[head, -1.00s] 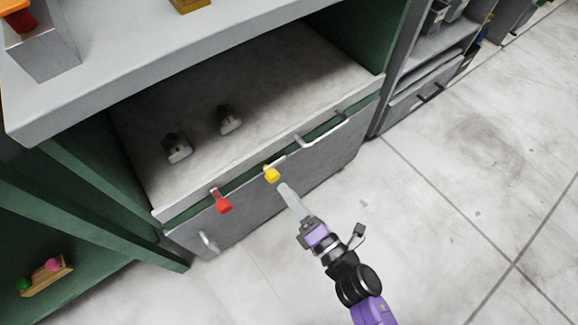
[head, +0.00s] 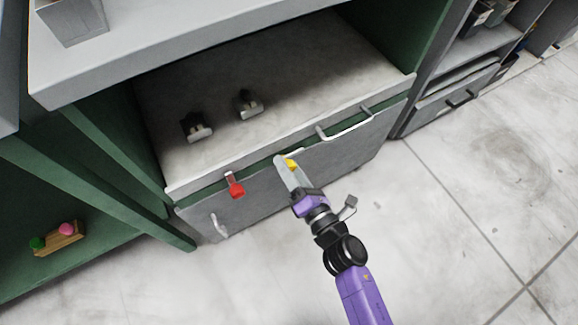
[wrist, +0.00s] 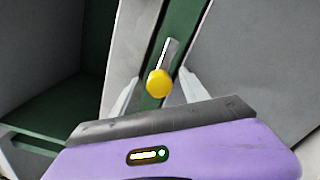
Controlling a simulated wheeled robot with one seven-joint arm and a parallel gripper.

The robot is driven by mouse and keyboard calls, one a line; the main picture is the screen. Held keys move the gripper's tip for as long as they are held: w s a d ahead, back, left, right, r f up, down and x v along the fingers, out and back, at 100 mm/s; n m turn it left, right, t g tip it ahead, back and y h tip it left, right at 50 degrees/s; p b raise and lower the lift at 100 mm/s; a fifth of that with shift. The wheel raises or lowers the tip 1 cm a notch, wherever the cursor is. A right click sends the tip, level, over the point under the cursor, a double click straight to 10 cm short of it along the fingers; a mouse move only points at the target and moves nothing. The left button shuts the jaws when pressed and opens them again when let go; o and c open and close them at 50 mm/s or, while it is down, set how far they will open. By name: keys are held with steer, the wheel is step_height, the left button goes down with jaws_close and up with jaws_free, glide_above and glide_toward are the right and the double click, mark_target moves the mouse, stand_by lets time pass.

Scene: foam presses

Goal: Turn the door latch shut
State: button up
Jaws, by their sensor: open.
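A yellow-knobbed lever (head: 291,164) sits on the green strip along the top of a grey front panel (head: 330,160). A red-knobbed lever (head: 236,189) hangs on the same strip to its left. I cannot tell from its look alone which one is the door latch. My gripper (head: 285,172) is open at the yellow lever, and its fingers partly cover it. In the wrist view, the yellow knob (wrist: 159,83) lies between my two spread fingers, with its grey lever arm (wrist: 168,53) slanting up and right. I cannot tell whether either finger touches it.
The grey panel has a bar handle (head: 345,126) on the right and another handle (head: 218,225) low on the left. Two small metal fittings stand on the shelf (head: 310,70) behind. A grey counter overhangs above. The floor (head: 430,260) on the right is clear.

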steer(key=shift+c, duration=0.2)
jaws_close()
steer(key=shift+m, duration=0.4)
steer(key=m+p, duration=0.2)
steer(key=shift+r+m, duration=0.15)
steer(key=shift+m, duration=0.25)
steer(key=m+p, duration=0.3)
steer(key=m, duration=0.2)
steer(key=m+p, duration=0.2)
steer(key=m, duration=0.3)
steer(key=shift+d+m+p, duration=0.1)
steer(key=shift+m+p, duration=0.85)
steer(key=shift+m, duration=1.25)
